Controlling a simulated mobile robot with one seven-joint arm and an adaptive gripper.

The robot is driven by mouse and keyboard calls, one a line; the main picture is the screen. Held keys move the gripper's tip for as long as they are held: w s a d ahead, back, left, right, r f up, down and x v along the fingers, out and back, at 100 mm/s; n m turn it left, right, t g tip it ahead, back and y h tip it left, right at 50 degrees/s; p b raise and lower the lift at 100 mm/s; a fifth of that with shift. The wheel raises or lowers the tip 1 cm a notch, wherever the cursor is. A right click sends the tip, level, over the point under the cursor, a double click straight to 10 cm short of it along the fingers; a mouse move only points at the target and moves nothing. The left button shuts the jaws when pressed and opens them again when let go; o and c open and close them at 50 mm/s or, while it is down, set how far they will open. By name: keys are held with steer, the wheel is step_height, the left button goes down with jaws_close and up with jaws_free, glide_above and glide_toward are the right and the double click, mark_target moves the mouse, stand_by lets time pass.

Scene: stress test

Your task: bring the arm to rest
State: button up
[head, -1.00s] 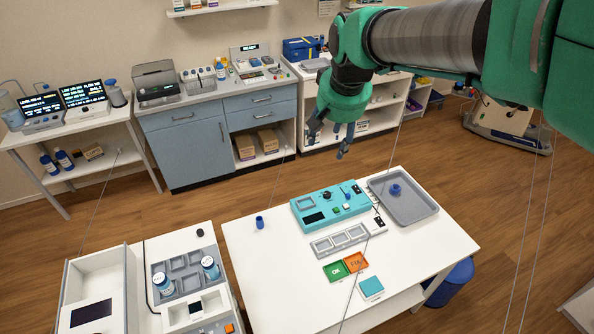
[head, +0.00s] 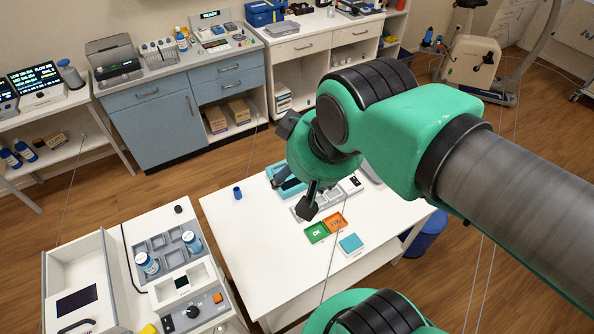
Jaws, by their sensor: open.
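My arm reaches in from the right in the head view and bends down over the white table (head: 260,245). My gripper (head: 298,199) points down above the table, in front of the teal device (head: 275,169) and the grey slotted holder (head: 330,201). Its dark fingers are apart and nothing shows between them. Whether it touches anything below cannot be told. The arm hides much of the teal device and most of the grey tray at the table's right.
A green OK tray (head: 316,233), an orange tray (head: 336,222), a teal block (head: 351,243) and a small blue cup (head: 237,192) sit on the table. A bench with two jars (head: 148,263) stands left. Blue cabinets (head: 159,131) stand behind; wood floor lies between.

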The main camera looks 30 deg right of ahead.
steer(key=shift+f, duration=0.15)
step_height(320, 180, down, 6)
steer(key=b, duration=0.6)
stand_by(1.4)
